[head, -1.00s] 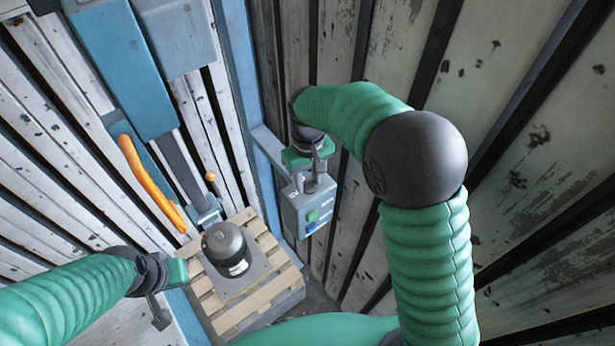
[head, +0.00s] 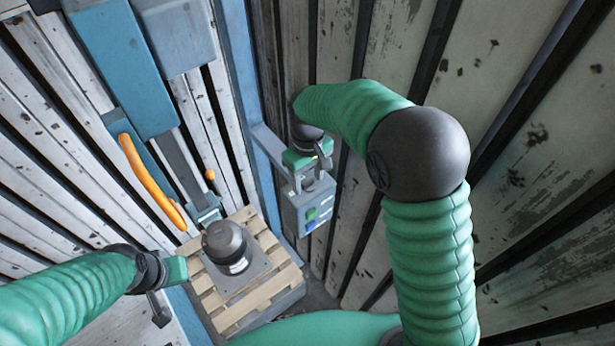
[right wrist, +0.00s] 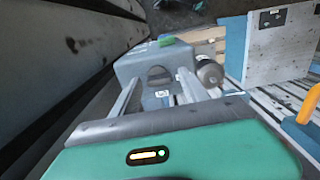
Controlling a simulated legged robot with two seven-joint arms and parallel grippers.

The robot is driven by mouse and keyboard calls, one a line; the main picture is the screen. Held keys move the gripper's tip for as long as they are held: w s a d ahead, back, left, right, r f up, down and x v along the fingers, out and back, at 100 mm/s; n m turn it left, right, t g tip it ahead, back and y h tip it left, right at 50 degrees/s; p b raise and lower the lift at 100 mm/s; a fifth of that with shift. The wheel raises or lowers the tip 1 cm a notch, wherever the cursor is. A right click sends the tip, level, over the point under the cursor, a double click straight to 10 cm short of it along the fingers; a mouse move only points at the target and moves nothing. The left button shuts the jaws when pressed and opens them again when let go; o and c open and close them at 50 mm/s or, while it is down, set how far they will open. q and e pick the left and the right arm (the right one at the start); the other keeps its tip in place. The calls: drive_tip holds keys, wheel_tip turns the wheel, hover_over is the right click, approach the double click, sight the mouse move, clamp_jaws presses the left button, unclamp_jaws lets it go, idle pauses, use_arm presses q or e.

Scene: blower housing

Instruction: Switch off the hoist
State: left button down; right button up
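A grey-blue control box (head: 309,209) with a green and a blue button on its face hangs by the blue post in the head view. Its top and green button also show in the right wrist view (right wrist: 166,41). My right gripper (head: 308,182) is just above the box, pointing down at it.
A dark round motor (head: 225,243) stands on a wooden pallet (head: 270,262) left of the box. An orange handle (head: 150,180) and a blue column (head: 120,70) are further left. A plank wall (head: 530,180) runs close along the right.

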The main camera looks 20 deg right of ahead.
drive_tip(key=shift+w+r, duration=0.1)
drive_tip(key=shift+r, duration=0.05)
wheel_tip(320, 180, up, 16)
drive_tip(key=b, duration=0.2)
drive_tip(key=shift+r, duration=0.25)
drive_tip(key=shift+f, duration=0.1)
drive_tip(key=m+t+b, duration=0.1)
drive_tip(key=m+b, duration=0.1)
drive_tip(key=b, duration=0.3)
approach(308, 181)
drive_tip(key=s+d+f, duration=0.3)
drive_tip(key=s+f, duration=0.2)
drive_tip(key=f, duration=0.4)
drive_tip(key=s+d+f+m+t+b, duration=0.1)
drive_tip(key=s+d+f+m+b, duration=0.1)
drive_tip(key=s+f, duration=0.7)
drive_tip(key=shift+s+f+t, duration=0.3)
drive_tip(key=shift+f, duration=0.7)
